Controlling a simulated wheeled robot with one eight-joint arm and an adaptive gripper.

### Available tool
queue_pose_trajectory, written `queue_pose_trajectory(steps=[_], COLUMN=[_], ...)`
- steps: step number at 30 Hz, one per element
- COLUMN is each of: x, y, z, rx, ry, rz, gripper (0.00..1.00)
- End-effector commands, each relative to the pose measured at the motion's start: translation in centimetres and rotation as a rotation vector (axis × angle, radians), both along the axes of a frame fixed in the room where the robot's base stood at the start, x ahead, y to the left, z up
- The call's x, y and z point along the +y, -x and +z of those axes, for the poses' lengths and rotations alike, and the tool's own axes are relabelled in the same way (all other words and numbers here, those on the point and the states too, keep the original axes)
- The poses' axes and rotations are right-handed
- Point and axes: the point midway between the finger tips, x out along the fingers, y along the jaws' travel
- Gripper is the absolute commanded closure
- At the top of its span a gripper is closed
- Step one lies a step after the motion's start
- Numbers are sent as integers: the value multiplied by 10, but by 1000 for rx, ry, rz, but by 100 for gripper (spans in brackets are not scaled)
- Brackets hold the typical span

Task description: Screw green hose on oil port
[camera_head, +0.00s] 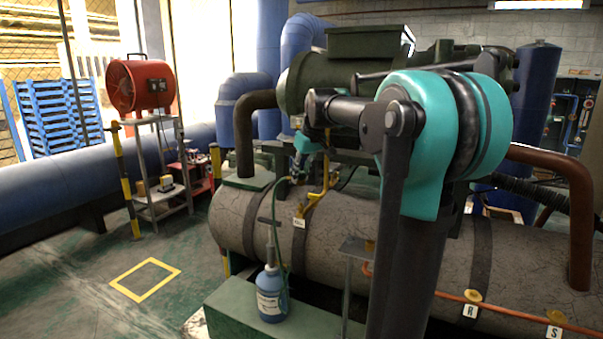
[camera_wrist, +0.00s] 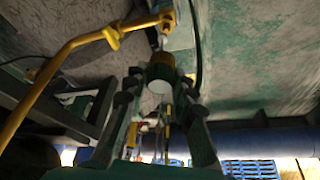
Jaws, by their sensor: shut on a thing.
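My gripper (camera_head: 294,176) is in front of the tank beside a yellow pipe (camera_head: 318,205), left of my arm. In the wrist view my gripper (camera_wrist: 160,88) has its fingers either side of a brass-coloured hose fitting (camera_wrist: 161,68) with a pale round end. The fitting is up against a metal part near the yellow pipe (camera_wrist: 85,40); I cannot tell whether it is threaded on. The green hose (camera_head: 281,235) runs from a blue bottle (camera_head: 271,300) up to my gripper. It shows dark in the wrist view (camera_wrist: 196,35). The oil port itself is not clearly visible.
The large grey tank (camera_head: 240,222) lies across the middle, with a dark compressor above. The bottle stands on a green plinth (camera_head: 230,310). A copper pipe (camera_head: 450,297) with tags R and S runs at right. Open floor with a yellow square (camera_head: 145,280) lies left.

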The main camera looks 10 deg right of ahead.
Motion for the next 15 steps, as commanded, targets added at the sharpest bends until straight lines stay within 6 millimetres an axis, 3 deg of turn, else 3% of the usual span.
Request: queue_pose_trajectory(steps=[15], x=[0], y=[0], z=[-46], rx=[0], ry=[0], rz=[-1], gripper=[100])
